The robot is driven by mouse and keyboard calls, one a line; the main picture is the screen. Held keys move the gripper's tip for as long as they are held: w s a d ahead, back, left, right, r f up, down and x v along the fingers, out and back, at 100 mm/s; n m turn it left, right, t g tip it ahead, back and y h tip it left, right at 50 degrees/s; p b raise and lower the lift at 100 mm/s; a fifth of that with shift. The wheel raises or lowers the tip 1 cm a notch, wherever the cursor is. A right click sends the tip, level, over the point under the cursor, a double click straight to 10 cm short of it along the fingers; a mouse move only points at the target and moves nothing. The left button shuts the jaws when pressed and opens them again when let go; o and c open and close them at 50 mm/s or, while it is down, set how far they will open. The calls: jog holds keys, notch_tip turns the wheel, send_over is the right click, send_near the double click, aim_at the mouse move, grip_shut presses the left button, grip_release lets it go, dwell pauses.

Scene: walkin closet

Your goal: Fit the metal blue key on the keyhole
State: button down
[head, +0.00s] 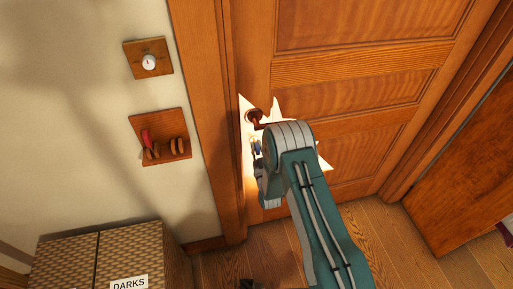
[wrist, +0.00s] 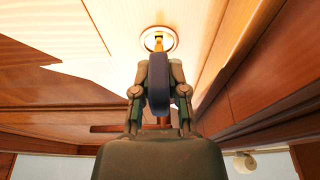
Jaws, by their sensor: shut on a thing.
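The blue key (wrist: 158,80) shows in the wrist view as a dark blue head with a golden shaft beyond it. My gripper (wrist: 157,97) is shut on the head, one finger on each side. The shaft points at the round, pale-rimmed keyhole plate (wrist: 174,42) and overlaps its middle. I cannot tell how deep the tip sits. In the head view my gripper (head: 257,150) is at the left side of the wooden door (head: 350,100), just below the dark handle (head: 254,117). My arm hides most of this spot, including the keyhole.
A wooden wall plate with a white dial (head: 149,62) and a wall board with red and brown items (head: 160,137) are on the left wall. A woven hamper marked DARKS (head: 130,255) stands below. Another wooden panel (head: 470,160) is at right. Floor before the door is visible.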

jog(key=shift+w+a, duration=0.1)
jog(key=shift+w, duration=0.35)
dwell(0.5)
jog(key=c, duration=0.6)
grip_release()
jog(key=v, duration=0.7)
jog(key=shift+s+f, duration=0.2)
